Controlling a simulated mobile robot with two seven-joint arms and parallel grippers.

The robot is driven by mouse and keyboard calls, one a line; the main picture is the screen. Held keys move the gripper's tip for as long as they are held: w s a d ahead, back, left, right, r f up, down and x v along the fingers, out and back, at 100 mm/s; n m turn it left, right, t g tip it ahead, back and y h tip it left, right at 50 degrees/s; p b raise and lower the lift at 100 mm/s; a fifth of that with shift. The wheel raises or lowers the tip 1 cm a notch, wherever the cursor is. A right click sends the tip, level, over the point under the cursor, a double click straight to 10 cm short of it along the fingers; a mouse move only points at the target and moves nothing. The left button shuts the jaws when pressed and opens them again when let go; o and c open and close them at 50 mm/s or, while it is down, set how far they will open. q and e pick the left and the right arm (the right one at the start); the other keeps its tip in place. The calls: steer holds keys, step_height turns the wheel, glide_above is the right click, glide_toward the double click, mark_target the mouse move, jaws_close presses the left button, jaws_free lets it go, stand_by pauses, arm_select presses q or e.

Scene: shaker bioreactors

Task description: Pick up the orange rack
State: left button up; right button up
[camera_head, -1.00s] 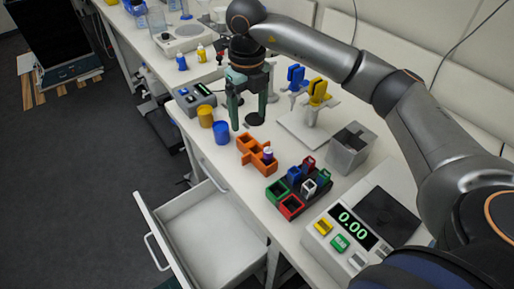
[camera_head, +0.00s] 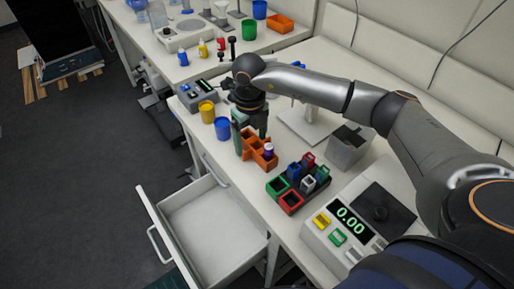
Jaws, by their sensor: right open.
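The orange rack (camera_head: 263,161) sits on the white bench near its front edge, with a small purple-and-white vial (camera_head: 268,149) standing in one of its compartments. My right gripper (camera_head: 247,143) points down at the rack's far end. One greenish finger is at the left side of the rack, and the other is partly hidden behind the rack and wrist. The jaws are open. I cannot tell whether the fingers touch the rack. My left gripper is not in view.
Yellow (camera_head: 207,111) and blue (camera_head: 222,128) cups stand left of the gripper. A dark block of coloured holders (camera_head: 313,190) and a scale (camera_head: 345,232) are nearer. A grey box (camera_head: 347,150) stands to the right. A drawer (camera_head: 205,225) hangs open below the bench.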

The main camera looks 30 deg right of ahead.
jaws_close()
stand_by(0.5)
steer(key=shift+r, duration=0.1)
